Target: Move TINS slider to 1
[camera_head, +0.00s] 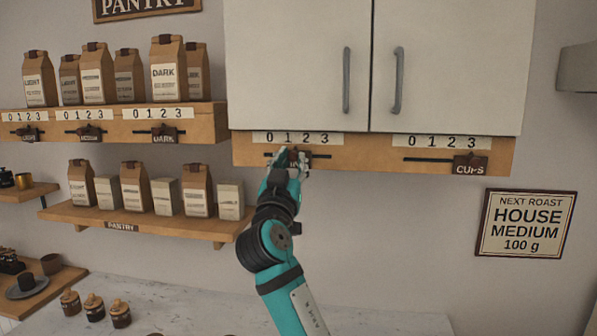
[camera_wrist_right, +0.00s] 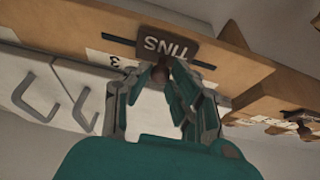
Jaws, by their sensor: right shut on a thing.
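The TINS slider is a dark tag with a round knob on a slot in the wooden rail under the cabinet. In the head view the TINS slider (camera_head: 306,163) is mostly hidden behind my right gripper (camera_head: 294,163). It sits below the 1 and 2 of the scale strip (camera_head: 297,138); its exact mark cannot be told. In the right wrist view the TINS tag (camera_wrist_right: 166,47) appears upside down. My right gripper (camera_wrist_right: 164,78) has its fingertips closed around the slider's knob (camera_wrist_right: 160,72). My left gripper is not in view.
The CUPS slider (camera_head: 470,166) sits near 3 on the same rail (camera_head: 370,153). The white cabinet (camera_head: 300,60) is just above. At left, shelves hold coffee bags and a rail with several more sliders (camera_head: 164,134). A counter (camera_head: 190,290) lies below.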

